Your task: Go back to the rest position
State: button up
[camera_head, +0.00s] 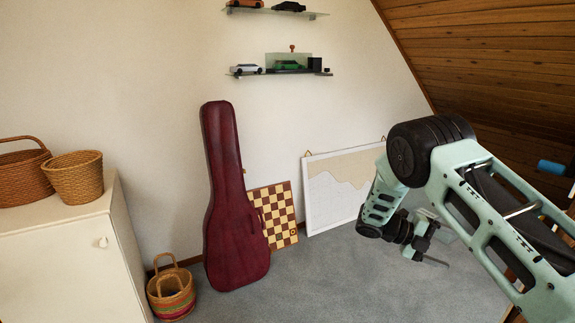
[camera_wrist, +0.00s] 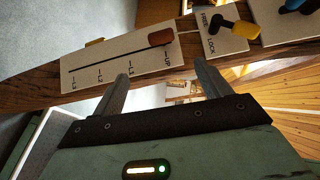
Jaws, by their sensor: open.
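My gripper (camera_wrist: 160,69) is open, with nothing between its two fingers in the wrist view. Its fingers point towards a timber beam (camera_wrist: 60,92) carrying a white panel (camera_wrist: 120,62) with a slot and scale marks. A red-brown knob (camera_wrist: 160,37) sits at the right end of the slot, beyond the fingertips and apart from them in the picture. To its right, a plate marked FREE and LOCK (camera_wrist: 212,44) carries a yellow and black lever (camera_wrist: 240,29). In the head view my gripper (camera_head: 432,243) hangs at the right, low over the grey floor; the panel is not visible there.
A dark red instrument case (camera_head: 233,205) and a chessboard (camera_head: 275,214) lean on the wall, beside a framed board (camera_head: 335,190). A white cabinet (camera_head: 70,250) with baskets stands at left. A blue object (camera_head: 552,167) shows at the right edge. Grey floor (camera_head: 330,280) is clear in the middle.

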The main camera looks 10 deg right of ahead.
jog(key=s+a+r+m+t+y+p, duration=0.1)
jog(key=s+a+r+m+y, duration=0.25)
jog(key=a, duration=0.45)
jog(key=s+a+r+m+t+y, duration=0.1)
jog(key=s+a+r+m+y, duration=0.2)
jog(key=s+a+m, duration=0.3)
jog(key=s+a+r+m+t+y+p, duration=0.1)
jog(key=s+a+r+m+y, duration=0.2)
jog(key=a, duration=0.6)
jog(key=s+a+r+m+t+y, duration=0.1)
jog(key=s+a+r+m, duration=0.1)
jog(key=s, duration=0.4)
jog(key=s+a+r+m+t+y+p, duration=0.1)
jog(key=s+a+r+m+y, duration=0.1)
jog(key=s+a+m, duration=0.3)
jog(key=s+a+r+m+t+y, duration=0.1)
jog(key=s+a+r+m+y, duration=0.1)
jog(key=s+m, duration=0.4)
jog(key=shift+s+a+r, duration=0.55)
jog(key=shift+s+a, duration=0.25)
